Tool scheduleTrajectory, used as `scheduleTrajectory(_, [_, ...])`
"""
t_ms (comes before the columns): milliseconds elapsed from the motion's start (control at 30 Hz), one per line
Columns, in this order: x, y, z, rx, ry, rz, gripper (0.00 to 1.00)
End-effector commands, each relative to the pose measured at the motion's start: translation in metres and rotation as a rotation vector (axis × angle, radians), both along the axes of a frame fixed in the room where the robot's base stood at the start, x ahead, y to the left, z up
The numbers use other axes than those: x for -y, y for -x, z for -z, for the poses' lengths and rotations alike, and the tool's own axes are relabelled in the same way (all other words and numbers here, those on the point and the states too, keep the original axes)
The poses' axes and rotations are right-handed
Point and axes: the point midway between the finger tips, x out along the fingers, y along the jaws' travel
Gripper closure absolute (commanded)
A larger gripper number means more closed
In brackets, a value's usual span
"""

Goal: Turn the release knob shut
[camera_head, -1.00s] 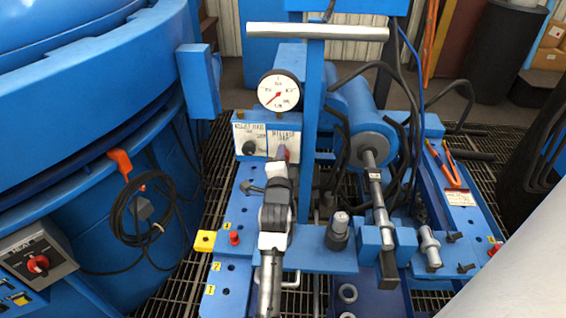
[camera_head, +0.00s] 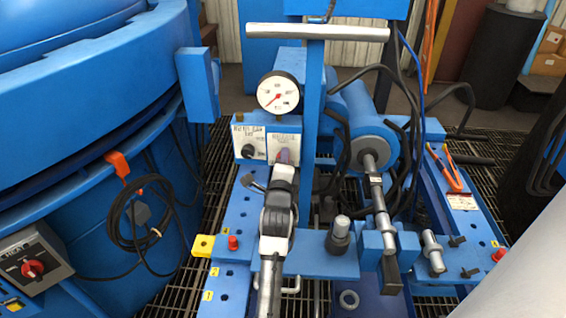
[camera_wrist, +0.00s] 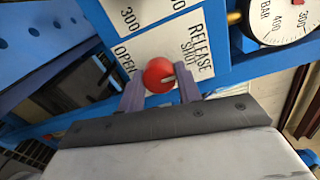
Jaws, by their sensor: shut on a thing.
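The release knob (camera_wrist: 158,75) is round and red with a pale pointer line. In the wrist view it sits on a white plate (camera_wrist: 140,42) marked OPEN and RELEASE SHUT. The pointer line runs to the picture's right, on the SHUT side. My gripper (camera_wrist: 160,84) has its two grey-purple fingers shut on the knob, one on each side. In the head view my gripper (camera_head: 284,158) reaches the right-hand label plate (camera_head: 285,140), and hides the knob.
A round pressure gauge (camera_head: 278,93) stands just above the plates. A second, dark knob (camera_head: 248,151) is close on the left. A blue upright post (camera_head: 313,110) with a grey crossbar rises close on the right. A blue cylinder (camera_head: 368,145) lies beyond it.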

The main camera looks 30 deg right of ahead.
Motion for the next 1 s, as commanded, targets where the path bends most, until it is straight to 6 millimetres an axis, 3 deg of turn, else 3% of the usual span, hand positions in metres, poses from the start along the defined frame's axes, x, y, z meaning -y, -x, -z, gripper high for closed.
scheduleTrajectory(200, [0.0,-0.001,-0.002,0.004,0.0,0.0,0.89])
scheduleTrajectory(233, [0.0,-0.001,-0.002,0.005,0.001,0.0,0.62])
scheduleTrajectory(367, [0.0,0.0,-0.001,0.003,0.001,0.0,0.45])
scheduleTrajectory(767, [-0.005,0.006,0.001,0.0,0.001,0.0,0.44])
scheduleTrajectory(1000, [-0.032,0.043,0.001,-0.001,0.002,-0.002,0.44])
